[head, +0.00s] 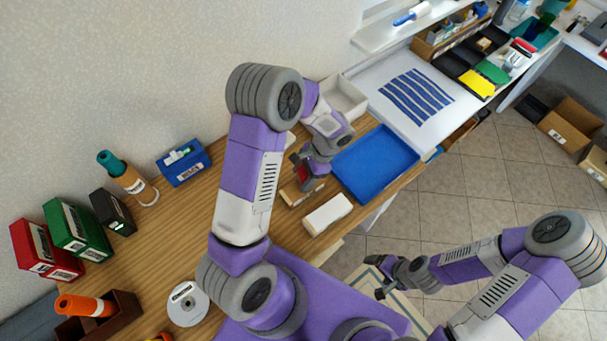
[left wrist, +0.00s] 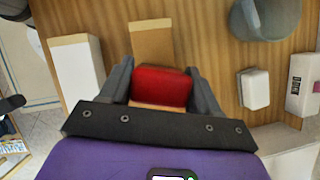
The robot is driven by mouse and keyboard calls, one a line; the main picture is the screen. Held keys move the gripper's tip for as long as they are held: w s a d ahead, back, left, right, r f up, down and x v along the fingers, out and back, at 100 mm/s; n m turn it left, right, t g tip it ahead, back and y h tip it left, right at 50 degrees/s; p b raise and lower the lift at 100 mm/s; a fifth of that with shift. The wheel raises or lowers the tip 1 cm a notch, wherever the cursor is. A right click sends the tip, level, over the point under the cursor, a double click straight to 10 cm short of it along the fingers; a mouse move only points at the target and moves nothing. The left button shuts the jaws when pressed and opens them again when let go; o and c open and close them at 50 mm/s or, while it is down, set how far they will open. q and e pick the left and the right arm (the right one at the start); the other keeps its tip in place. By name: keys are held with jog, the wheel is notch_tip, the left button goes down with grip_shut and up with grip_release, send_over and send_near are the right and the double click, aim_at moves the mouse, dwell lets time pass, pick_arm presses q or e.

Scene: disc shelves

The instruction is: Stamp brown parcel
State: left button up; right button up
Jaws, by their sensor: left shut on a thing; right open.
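My left gripper (head: 303,172) is shut on a stamp with a red block (left wrist: 160,85), which also shows as a small dark red patch in the head view (head: 304,177). The brown parcel (left wrist: 152,42) lies flat on the wooden table; in the head view (head: 292,194) the gripper and stamp partly cover it. The stamp is over or just beside one end of the parcel; contact between them is hidden. A white parcel (head: 327,214) lies next to the brown one, also in the left wrist view (left wrist: 77,75). My right gripper (head: 388,277) is open and empty, off the table.
A blue tray (head: 375,158) lies right of the parcels. A white open box (head: 345,97) stands behind. A small white block (left wrist: 253,88) shows in the left wrist view. Red (head: 45,252), green (head: 76,230) and blue (head: 184,161) boxes stand at the left.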

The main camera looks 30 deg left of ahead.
pick_arm(q)
jog(key=shift+r+p, duration=2.7)
jog(key=shift+r, duration=0.8)
jog(key=shift+d+f, duration=0.1)
jog(key=shift+f, duration=0.05)
